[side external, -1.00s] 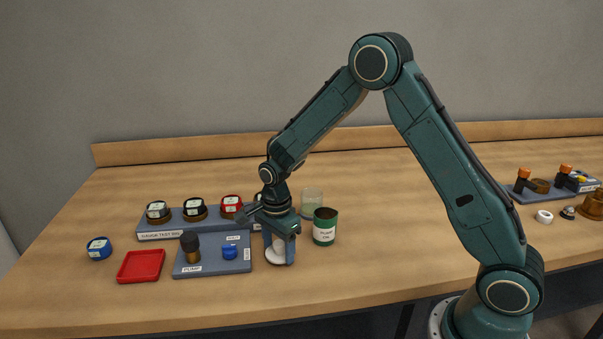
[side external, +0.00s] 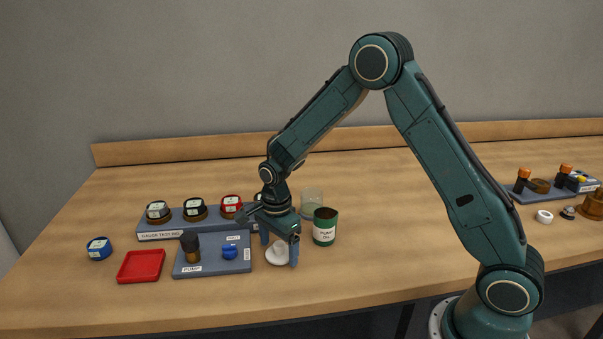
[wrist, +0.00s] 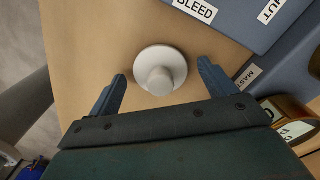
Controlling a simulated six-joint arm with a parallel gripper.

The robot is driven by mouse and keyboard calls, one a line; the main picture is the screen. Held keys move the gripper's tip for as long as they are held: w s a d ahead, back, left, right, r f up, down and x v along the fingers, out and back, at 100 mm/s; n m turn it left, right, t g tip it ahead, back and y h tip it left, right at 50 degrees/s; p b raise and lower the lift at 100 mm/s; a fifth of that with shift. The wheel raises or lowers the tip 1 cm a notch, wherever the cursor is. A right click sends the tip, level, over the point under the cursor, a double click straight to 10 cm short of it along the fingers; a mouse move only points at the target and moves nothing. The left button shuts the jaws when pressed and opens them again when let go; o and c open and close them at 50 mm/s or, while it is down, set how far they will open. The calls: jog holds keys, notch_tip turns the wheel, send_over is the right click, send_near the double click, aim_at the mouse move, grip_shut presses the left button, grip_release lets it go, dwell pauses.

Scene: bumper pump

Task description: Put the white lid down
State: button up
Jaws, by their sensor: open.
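The white lid (side external: 277,257) is a round disc with a knob on top. It rests flat on the wooden table, knob up, just right of the pump board. In the wrist view the lid (wrist: 160,70) lies between and just beyond the two blue fingertips, with a gap on each side. My gripper (side external: 280,255) is open around the lid and points down. It also shows in the wrist view (wrist: 161,78), with its fingers spread wide and nothing held.
The pump board (side external: 213,262), with a black-topped post and a blue knob, is close on the left. A green pump oil can (side external: 325,226) and a clear glass (side external: 312,201) stand at right. A gauge rack (side external: 180,226) is behind; a red tray (side external: 141,266) is left.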

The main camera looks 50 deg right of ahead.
aim_at(278, 244)
notch_tip(278, 244, up, 12)
dwell(0.6)
dwell(0.5)
jog(key=s+r+n+t, duration=0.3)
jog(key=s+r+n, duration=0.6)
jog(key=s+r, duration=0.25)
jog(key=s+r+n+t, duration=0.1)
jog(key=s+n+t, duration=0.1)
jog(key=s+n, duration=0.8)
jog(key=s, duration=0.5)
jog(key=shift+s+n+t, duration=0.3)
jog(key=shift+n, duration=0.1)
